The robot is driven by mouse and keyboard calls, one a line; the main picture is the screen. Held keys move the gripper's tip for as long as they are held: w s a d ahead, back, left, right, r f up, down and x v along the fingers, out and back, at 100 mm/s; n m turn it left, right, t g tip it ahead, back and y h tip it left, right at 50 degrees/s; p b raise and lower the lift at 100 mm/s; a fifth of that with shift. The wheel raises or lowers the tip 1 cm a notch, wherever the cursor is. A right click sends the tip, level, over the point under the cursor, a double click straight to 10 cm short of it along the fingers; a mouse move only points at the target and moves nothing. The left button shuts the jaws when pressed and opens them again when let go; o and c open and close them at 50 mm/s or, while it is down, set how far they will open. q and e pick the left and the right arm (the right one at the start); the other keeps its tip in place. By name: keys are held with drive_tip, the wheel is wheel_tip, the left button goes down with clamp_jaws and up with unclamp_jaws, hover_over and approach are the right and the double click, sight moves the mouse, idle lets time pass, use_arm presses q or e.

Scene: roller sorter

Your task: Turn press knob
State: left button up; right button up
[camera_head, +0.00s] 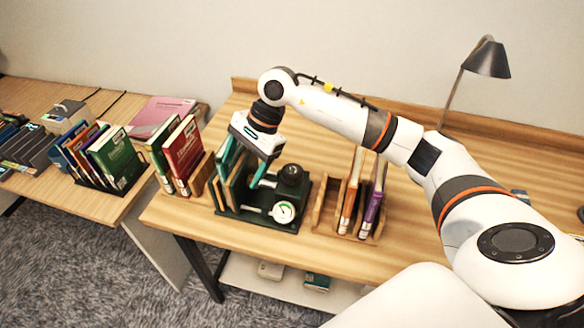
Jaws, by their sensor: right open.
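The press (272,222) is a dark green device standing on the wooden desk. It has a round black top (292,172) and a white dial gauge (284,212) on its front. A pale knob or handle (253,210) sticks out to the left of the gauge. A teal book (228,160) stands at the press's left side. My right gripper (262,172) points down from above, just left of the black top, with its teal-tipped fingers over the press. It is open; whether it touches anything is hard to tell. My left gripper is not in view.
A wooden rack (322,205) with upright books stands right of the press. A red book (183,152) and a green book stand to the left. A dark lamp (487,60) is at the back right. The left table (100,205) holds more books.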

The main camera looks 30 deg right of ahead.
sight(292, 170)
drive_tip(key=d+r+h, duration=0.3)
drive_tip(key=d+h, duration=0.3)
drive_tip(key=d, duration=0.7)
drive_tip(key=shift+n+g, duration=0.3)
drive_tip(key=shift+g, duration=0.1)
wheel_tip(292, 170, down, 11)
drive_tip(key=p, duration=0.4)
drive_tip(key=shift+a+r, duration=0.15)
drive_tip(key=shift+f+p, duration=0.35)
drive_tip(key=shift+f, duration=0.35)
drive_tip(key=c, duration=1)
drive_tip(key=shift+o, duration=0.2)
drive_tip(key=shift+f+m+b, duration=0.15)
drive_tip(key=shift+m+b, duration=1.25)
drive_tip(key=shift+b, duration=0.05)
drive_tip(key=m+b, duration=0.2)
drive_tip(key=shift+m, duration=0.3)
drive_tip(key=shift+r+m+b, duration=0.2)
drive_tip(key=shift+m+b, duration=0.2)
drive_tip(key=shift+m, duration=0.4)
